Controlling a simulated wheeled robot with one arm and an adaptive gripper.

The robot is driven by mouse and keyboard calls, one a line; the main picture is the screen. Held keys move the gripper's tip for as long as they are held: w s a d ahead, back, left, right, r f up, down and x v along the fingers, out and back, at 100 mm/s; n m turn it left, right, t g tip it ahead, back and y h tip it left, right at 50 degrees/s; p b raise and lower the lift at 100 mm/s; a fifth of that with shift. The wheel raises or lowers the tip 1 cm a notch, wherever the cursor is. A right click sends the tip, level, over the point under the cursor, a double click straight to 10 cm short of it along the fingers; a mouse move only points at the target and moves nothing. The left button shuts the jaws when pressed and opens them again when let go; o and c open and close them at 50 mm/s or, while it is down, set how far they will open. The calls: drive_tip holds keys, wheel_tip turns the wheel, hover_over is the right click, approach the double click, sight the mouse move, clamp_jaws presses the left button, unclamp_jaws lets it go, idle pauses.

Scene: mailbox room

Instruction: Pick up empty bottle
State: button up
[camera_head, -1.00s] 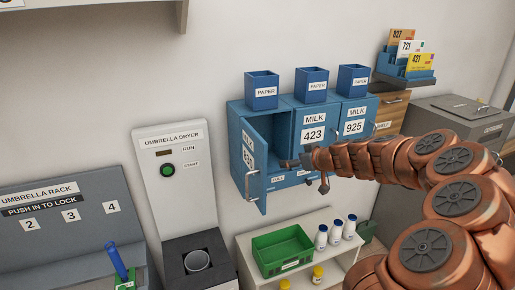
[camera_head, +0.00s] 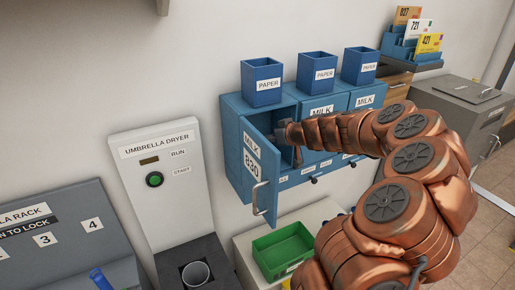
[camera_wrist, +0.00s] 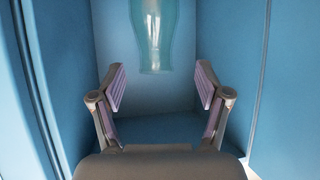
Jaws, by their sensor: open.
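The bottle is hidden in the head view.
Blue paper bins (camera_head: 262,84) stand on top of the boxes. Compartment walls (camera_wrist: 285,80) flank my gripper closely. A green crate (camera_head: 283,250) sits on the white shelf below. An umbrella dryer (camera_head: 160,190) stands to the left.

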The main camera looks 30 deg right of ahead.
sight(264, 134)
drive_tip(key=p+x, duration=0.1)
drive_tip(key=x, duration=0.1)
drive_tip(key=p+x, duration=0.1)
drive_tip(key=x, duration=0.1)
drive_tip(key=shift+w+d+r+p, duration=0.15)
drive_tip(key=shift+w+r+p, duration=0.15)
drive_tip(key=shift+w, duration=0.05)
drive_tip(key=shift+x, duration=0.8)
drive_tip(key=shift+d, duration=0.1)
clamp_jaws()
